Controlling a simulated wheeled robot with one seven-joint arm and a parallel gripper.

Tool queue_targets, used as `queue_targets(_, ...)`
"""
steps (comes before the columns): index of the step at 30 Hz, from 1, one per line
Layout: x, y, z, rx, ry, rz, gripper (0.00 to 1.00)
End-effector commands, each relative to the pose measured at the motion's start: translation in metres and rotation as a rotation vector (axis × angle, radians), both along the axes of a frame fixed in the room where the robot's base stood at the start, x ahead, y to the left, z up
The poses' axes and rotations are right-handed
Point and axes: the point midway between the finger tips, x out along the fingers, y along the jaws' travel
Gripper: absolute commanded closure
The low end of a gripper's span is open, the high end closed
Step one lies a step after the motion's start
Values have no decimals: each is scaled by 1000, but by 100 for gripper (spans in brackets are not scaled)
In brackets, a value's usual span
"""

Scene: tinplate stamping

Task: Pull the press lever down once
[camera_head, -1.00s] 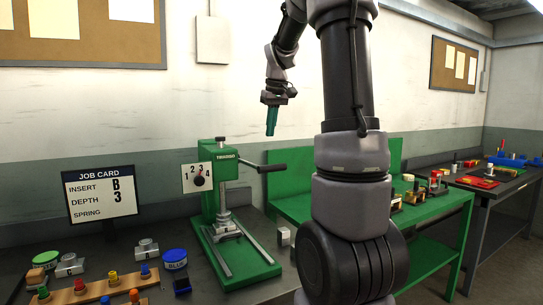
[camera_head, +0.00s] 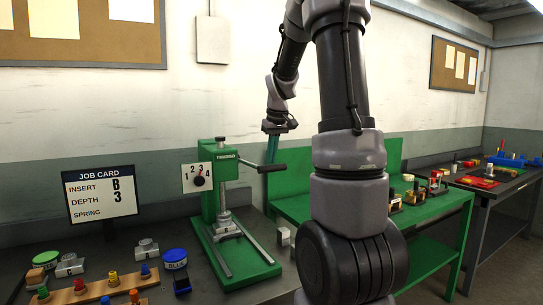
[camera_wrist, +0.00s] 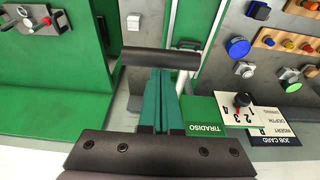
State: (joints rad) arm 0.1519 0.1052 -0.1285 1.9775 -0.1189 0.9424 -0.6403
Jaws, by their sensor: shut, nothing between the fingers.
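The green press (camera_head: 222,185) stands on the left bench, with its dark lever (camera_head: 270,168) sticking out to the right, roughly level. In the wrist view the lever's dark handle (camera_wrist: 138,57) lies across, right at my fingertips. My gripper (camera_head: 270,160) has teal fingers pointing down, shut and empty, with tips at the lever handle. They also show in the wrist view (camera_wrist: 160,75). I cannot tell whether they touch the handle. The press dial (camera_head: 199,178) shows numbers 1 to 4. A metal piece (camera_head: 226,226) sits low in the press.
A job card (camera_head: 99,193) stands left of the press. A wooden rack (camera_head: 92,292) with coloured pegs and several small parts lie in front of it. A green bench (camera_head: 437,207) with parts stands to the right. The air above the lever is otherwise clear.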

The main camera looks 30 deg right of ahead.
Motion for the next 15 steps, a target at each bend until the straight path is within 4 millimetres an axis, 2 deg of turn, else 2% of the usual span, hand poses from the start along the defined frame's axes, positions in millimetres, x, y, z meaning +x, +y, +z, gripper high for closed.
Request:
queue_targets(6,-6,0,-31,2,5,-1,100)
queue_targets(15,-8,0,-36,2,9,-1,100)
